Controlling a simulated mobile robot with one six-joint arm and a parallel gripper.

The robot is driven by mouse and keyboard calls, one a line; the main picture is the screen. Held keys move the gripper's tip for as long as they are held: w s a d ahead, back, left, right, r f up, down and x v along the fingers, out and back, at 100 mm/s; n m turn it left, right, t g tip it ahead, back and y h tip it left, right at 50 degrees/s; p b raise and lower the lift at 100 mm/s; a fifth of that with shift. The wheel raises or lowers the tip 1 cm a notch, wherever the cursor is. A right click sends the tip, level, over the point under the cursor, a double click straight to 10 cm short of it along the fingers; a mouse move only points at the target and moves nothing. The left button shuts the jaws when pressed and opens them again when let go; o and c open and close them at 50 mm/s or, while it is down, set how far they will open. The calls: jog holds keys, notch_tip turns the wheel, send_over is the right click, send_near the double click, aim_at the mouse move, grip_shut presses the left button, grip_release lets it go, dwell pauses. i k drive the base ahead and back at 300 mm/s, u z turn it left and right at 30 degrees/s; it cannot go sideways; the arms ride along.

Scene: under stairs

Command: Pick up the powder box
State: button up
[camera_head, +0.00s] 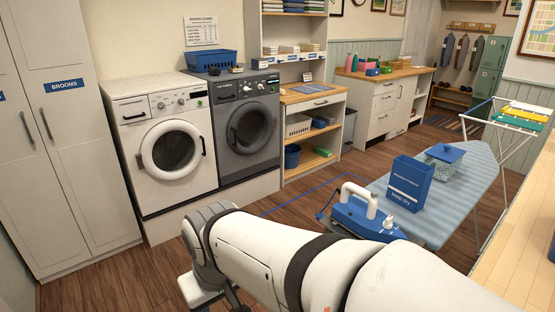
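The blue powder box (409,184) stands upright on the ironing board (470,170), with white lettering on its front. It is behind and to the right of the iron. My white arm crosses the front of the view from the lower right to the left. Its end bends down near the bottom edge, where my gripper (212,296) shows only in part. The gripper is well to the left of the box and apart from it. Its fingers are not clear enough to tell open from shut.
A blue iron (362,214) with a white handle sits on the board just before the box. A lidded basket (444,163) stands close behind it. A drying rack (520,118) is at the right. Washers line the left. The wooden floor between is mostly clear.

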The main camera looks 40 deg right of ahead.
aim_at(410, 179)
jog(key=i, duration=0.65)
jog(key=z, duration=3)
jog(key=i, duration=0.5)
jog(key=u, duration=0.05)
